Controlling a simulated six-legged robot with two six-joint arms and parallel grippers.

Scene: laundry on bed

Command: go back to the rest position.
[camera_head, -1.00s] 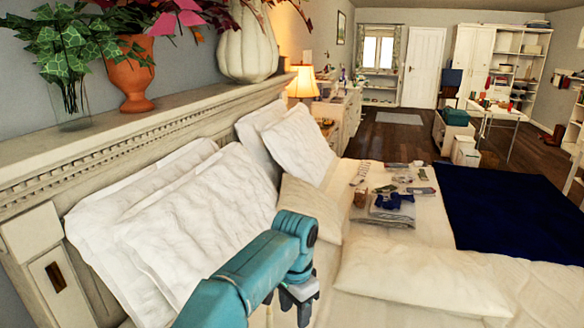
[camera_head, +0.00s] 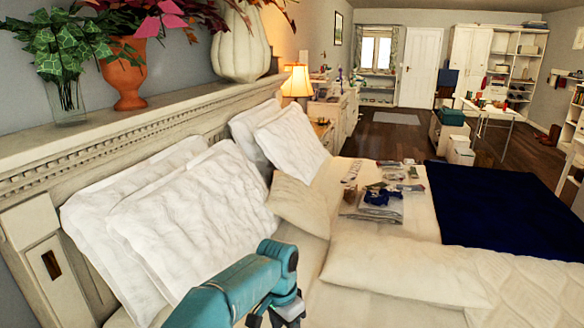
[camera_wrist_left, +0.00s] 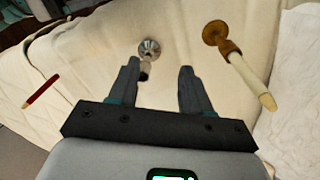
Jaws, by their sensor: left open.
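My left gripper (camera_head: 284,314) is low in the head view, over the near part of the bed, its lower part cut off by the bottom edge. In the left wrist view its two fingers (camera_wrist_left: 160,72) stand apart with nothing held between them. A small round metallic piece (camera_wrist_left: 149,48) shows just beyond the left fingertip, with cream bedding around it. My right gripper is not in the head view.
White pillows (camera_head: 185,215) lean on the headboard (camera_head: 120,150). A long cream pillow (camera_head: 400,270) lies right of my arm. A flat pile with small items (camera_head: 375,205) and a dark blue cloth (camera_head: 500,205) lie farther off. The wrist view shows a brown-and-cream stick-like object (camera_wrist_left: 245,75) and a red stick (camera_wrist_left: 40,91).

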